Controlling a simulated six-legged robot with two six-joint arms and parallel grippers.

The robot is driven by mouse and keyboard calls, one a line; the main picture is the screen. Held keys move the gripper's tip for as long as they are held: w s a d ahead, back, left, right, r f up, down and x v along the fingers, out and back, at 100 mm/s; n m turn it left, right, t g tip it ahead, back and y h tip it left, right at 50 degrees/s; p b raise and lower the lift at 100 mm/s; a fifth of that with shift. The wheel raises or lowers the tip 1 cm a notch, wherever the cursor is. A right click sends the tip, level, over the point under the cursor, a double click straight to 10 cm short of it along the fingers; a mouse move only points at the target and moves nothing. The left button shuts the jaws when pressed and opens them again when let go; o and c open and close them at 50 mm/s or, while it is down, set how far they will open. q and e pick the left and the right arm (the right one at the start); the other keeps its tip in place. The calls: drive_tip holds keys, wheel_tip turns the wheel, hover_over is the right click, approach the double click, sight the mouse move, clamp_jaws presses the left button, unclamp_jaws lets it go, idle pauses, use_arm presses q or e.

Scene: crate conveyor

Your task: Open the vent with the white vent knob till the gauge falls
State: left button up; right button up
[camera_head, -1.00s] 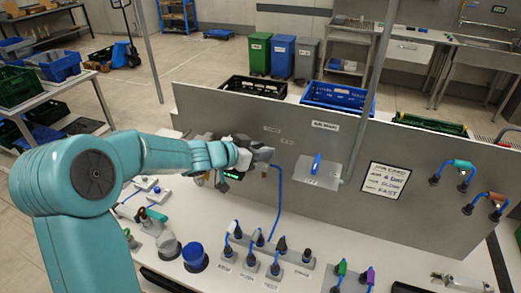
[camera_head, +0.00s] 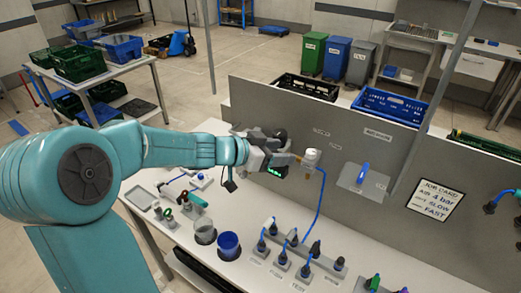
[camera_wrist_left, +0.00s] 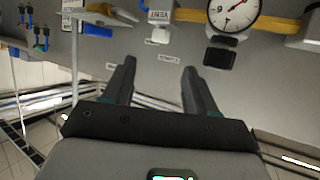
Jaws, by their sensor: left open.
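The white vent knob (camera_head: 311,157) sits on the grey upright panel, at the end of a brass-coloured pipe, just right of my left gripper (camera_head: 287,160) in the head view. In the left wrist view a white fitting with a VENT label (camera_wrist_left: 158,14) is at the top, beyond the fingertips. The round gauge (camera_wrist_left: 236,14) is beside it, with a red needle; its exact reading is hard to tell. My left gripper also shows there (camera_wrist_left: 159,66), its two dark fingers apart with nothing between them. The gauge is hidden in the head view. My right gripper is out of view.
A blue hose (camera_head: 321,205) runs from near the knob down to the bench. Plugs on a strip (camera_head: 300,255) and a blue cup (camera_head: 228,244) stand on the bench below. A blue lever (camera_head: 362,174) is on the panel to the right. A yellow pipe (camera_wrist_left: 190,15) runs beside the gauge.

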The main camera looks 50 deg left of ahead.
use_arm(q)
drive_tip(key=v, duration=0.6)
idle(0.7)
